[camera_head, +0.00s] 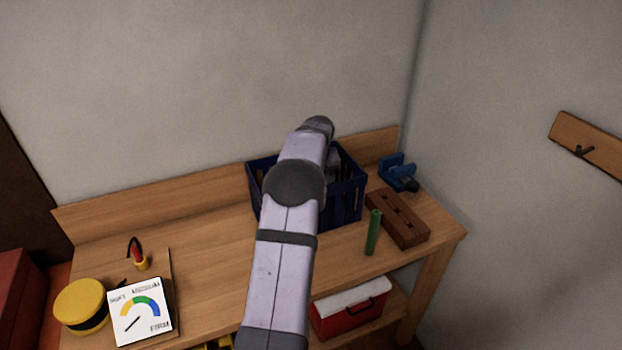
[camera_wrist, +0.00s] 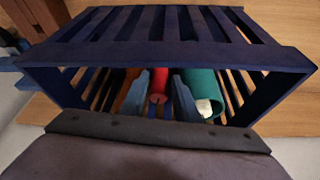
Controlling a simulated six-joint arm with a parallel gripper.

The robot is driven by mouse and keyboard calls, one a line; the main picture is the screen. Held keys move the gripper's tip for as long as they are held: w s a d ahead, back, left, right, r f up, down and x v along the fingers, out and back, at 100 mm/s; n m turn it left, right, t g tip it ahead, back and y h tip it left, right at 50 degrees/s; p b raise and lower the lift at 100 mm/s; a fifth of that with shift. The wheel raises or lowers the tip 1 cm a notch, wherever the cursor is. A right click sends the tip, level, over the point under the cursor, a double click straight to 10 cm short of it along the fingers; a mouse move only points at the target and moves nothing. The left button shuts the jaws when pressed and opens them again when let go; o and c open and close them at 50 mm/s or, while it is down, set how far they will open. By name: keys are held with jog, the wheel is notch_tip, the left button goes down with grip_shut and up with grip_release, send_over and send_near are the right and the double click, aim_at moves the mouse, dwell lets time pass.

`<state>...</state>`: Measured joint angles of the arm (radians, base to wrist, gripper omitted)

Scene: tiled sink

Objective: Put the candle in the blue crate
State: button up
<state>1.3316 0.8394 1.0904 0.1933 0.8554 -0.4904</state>
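The dark blue crate (camera_head: 348,203) stands at the back of the wooden bench, partly hidden by my arm. In the wrist view, the slatted crate (camera_wrist: 170,55) fills the middle. My gripper (camera_wrist: 160,88) is at the crate, its two blue-grey fingers apart. A red round rod (camera_wrist: 158,86), possibly the candle, shows between the fingers. I see no clear grip on it. A green cylinder (camera_wrist: 203,85) with a pale piece at its end lies right of the fingers, and an orange-brown thing is at their left. The fingers are hidden in the head view.
A slim green cylinder (camera_head: 373,232) stands right of the crate beside a brown block with holes (camera_head: 402,218). A blue clamp-like tool (camera_head: 398,173) is behind it. A gauge card (camera_head: 140,311) and yellow round tin (camera_head: 82,305) are at left. A red-and-white box (camera_head: 348,308) is below.

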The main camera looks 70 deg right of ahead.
jog(key=b+v, duration=0.1)
jog(key=v, duration=0.4)
jog(key=shift+r, duration=0.15)
